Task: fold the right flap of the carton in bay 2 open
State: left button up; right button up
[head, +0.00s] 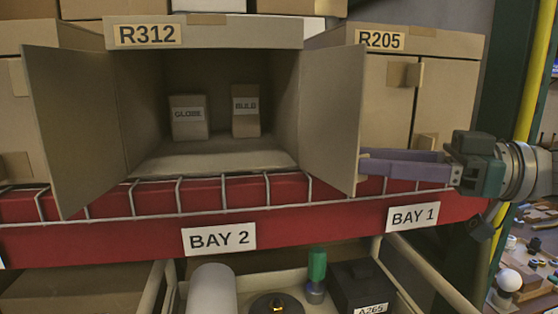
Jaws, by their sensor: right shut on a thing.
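The carton (205,34) labelled R312 stands on the shelf above the BAY 2 label (219,238). Its front is open, with boxes marked GLOBE (188,120) and BULB (246,112) inside. The left flap (80,125) stands swung out to the left. The right flap (328,110) stands swung outward to the right, in front of part of the R205 carton. My right gripper (363,166) reaches in from the right with its purple fingers shut at the outer edge of the right flap, low down. The exact contact at the fingertips is partly hidden. My left gripper is out of view.
The R205 carton (440,90) stands to the right above the BAY 1 label (412,216). A wire rail runs along the red shelf edge (330,222). Below are a white cylinder (211,290), a green-topped item (317,268) and a black box (362,286). A yellow post (532,70) rises at right.

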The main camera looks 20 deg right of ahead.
jog(key=b+v, duration=0.3)
jog(key=v, duration=0.5)
jog(key=shift+s+d, duration=0.2)
jog(key=shift+s, duration=0.1)
